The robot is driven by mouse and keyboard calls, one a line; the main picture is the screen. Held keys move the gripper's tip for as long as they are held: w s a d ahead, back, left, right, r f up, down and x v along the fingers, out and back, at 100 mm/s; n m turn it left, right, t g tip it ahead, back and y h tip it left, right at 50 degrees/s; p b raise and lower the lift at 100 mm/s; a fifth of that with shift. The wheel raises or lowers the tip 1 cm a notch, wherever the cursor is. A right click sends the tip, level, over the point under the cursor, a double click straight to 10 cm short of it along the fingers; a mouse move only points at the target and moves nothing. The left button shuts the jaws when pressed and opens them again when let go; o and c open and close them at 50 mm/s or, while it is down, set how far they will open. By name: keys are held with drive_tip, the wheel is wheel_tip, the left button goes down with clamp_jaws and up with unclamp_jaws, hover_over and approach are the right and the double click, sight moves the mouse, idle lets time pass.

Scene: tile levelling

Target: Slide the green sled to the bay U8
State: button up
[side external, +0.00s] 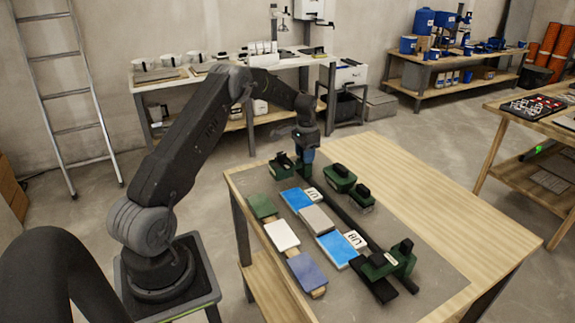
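My gripper (306,150) points down over the far end of the worktable, with a blue part at its lower end. Its fingers are too small to read. A green block with a black knob (282,166) is just left of it. A green body with black knobs (392,262) sits at the near end of a dark rail (345,218). I cannot tell for certain which green piece is the sled. The white plate marked U8 (356,240) lies beside the rail, next to a blue tile (336,249). Another white plate (313,194) is farther back, its mark unclear.
Two green blocks with black handles (339,177) (362,197) stand right of the rail. Grey (315,219), white (281,235) and blue-violet (306,270) tiles lie left of it. The table's right side (440,215) is bare wood. Other benches stand behind, apart.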

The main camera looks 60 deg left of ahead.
drive_tip(key=c, duration=0.7)
drive_tip(key=shift+d, duration=14.7)
drive_tip(key=o, duration=0.8)
drive_tip(key=shift+o, duration=0.2)
drive_tip(key=shift+r, duration=0.1)
wheel_tip(320, 180, up, 7)
